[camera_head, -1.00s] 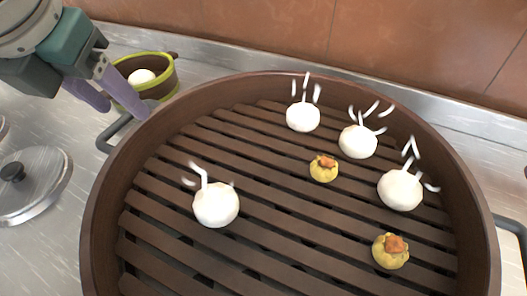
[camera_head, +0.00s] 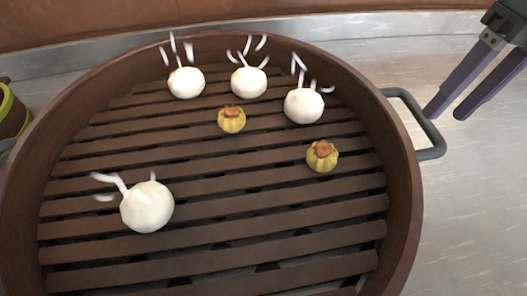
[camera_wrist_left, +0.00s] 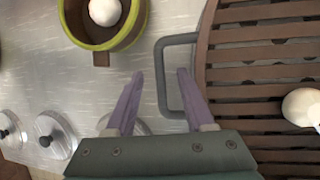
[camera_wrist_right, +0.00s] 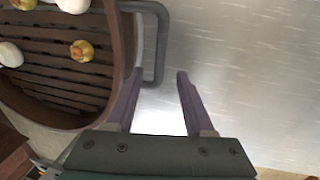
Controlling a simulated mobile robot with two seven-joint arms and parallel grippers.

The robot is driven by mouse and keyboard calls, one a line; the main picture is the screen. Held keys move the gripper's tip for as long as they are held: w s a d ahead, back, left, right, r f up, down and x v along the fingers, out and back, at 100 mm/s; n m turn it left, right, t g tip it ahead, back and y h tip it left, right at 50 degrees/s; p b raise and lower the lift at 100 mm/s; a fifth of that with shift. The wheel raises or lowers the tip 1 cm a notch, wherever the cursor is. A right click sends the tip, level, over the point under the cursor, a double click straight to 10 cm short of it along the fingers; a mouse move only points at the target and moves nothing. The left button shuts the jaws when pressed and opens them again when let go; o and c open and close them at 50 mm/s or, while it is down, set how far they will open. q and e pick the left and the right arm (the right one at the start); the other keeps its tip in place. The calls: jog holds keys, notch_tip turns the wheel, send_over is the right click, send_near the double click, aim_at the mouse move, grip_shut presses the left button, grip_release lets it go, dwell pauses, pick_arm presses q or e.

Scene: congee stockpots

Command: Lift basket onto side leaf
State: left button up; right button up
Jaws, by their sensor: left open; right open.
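The basket (camera_head: 400,215) is a large round brown steamer with a slatted floor. White steaming buns (camera_head: 147,206) and yellow dumplings with orange tops (camera_head: 322,156) lie in it. A grey loop handle (camera_head: 432,140) sticks out on its right side; the left handle (camera_wrist_left: 166,75) shows in the left wrist view. My right gripper (camera_head: 446,110) is open and empty, just beyond the right handle in the head view; in its wrist view the handle's loop lies ahead of the left finger. My left gripper (camera_wrist_left: 160,76) is open, its fingertips around the outer bar of the left handle or just above it; contact is unclear.
A small brown pot with a green rim (camera_wrist_left: 144,22) holds a white ball near the left handle. Metal lids with black knobs (camera_wrist_left: 52,136) lie on the steel counter. A tiled wall (camera_head: 100,18) runs along the back. The counter right of the basket (camera_head: 480,180) is clear.

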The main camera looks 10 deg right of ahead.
aim_at(433, 125)
pick_arm(q)
jog(key=shift+x, duration=2.65)
pick_arm(e)
jog(key=shift+a+f, duration=0.2)
jog(key=shift+f, duration=0.65)
jog(key=shift+a+f, duration=0.15)
jog(key=shift+f, duration=0.7)
jog(key=shift+a+f, duration=0.2)
jog(key=shift+f, duration=0.65)
pick_arm(q)
jog(key=shift+c, duration=0.2)
pick_arm(e)
jog(key=shift+c, duration=0.2)
pick_arm(q)
grip_shut()
pick_arm(e)
grip_shut()
pick_arm(q)
jog(key=shift+r, duration=0.15)
pick_arm(e)
jog(key=shift+r, duration=0.1)
